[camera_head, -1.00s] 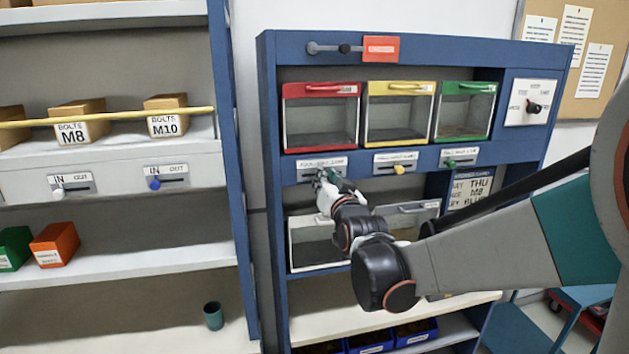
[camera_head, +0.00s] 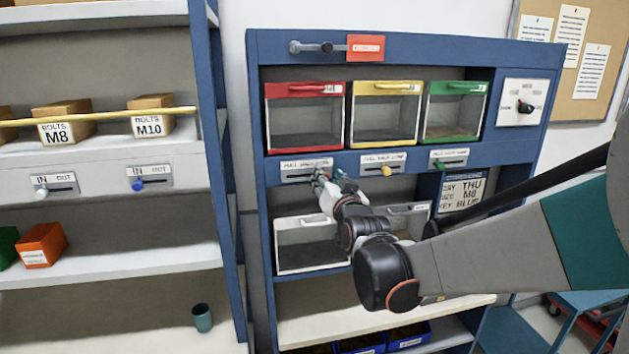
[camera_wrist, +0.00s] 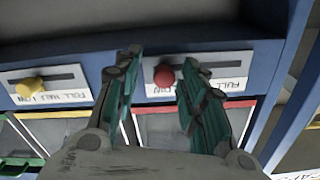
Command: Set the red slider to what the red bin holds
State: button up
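The red bin (camera_head: 305,90) is at the upper left of the blue rack, with a clear front; its inside looks grey and I cannot tell any contents. Below it is the red slider's plate (camera_head: 300,171), labelled FULL, HALF, LOW. My gripper (camera_wrist: 160,60) is open there, a finger on each side of the knob with gaps visible.
The yellow slider knob (camera_head: 386,171) and green slider knob (camera_head: 440,166) are to the right, under the yellow bin (camera_head: 388,87) and green bin (camera_head: 455,88). A white bin (camera_head: 309,265) stands below my gripper. A shelf with bolt boxes (camera_head: 64,126) is at left.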

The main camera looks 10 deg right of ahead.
jog(key=s, duration=1.2)
jog(key=shift+s, duration=0.1)
jog(key=s+f+n+g+b, duration=0.1)
jog(key=s+f+g+b, duration=0.2)
jog(key=s+f+b, duration=0.4)
jog(key=s+f+n+g+b, duration=0.1)
jog(key=s+f+g+b, duration=0.3)
jog(key=f, duration=1.3)
jog(key=s+f+n+g+b, duration=0.1)
jog(key=s+f+g+b, duration=0.3)
jog(key=s+f+b, duration=0.7)
jog(key=shift+f+n+b, duration=0.3)
jog(key=shift+f+b, duration=0.15)
jog(key=shift+f, duration=0.2)
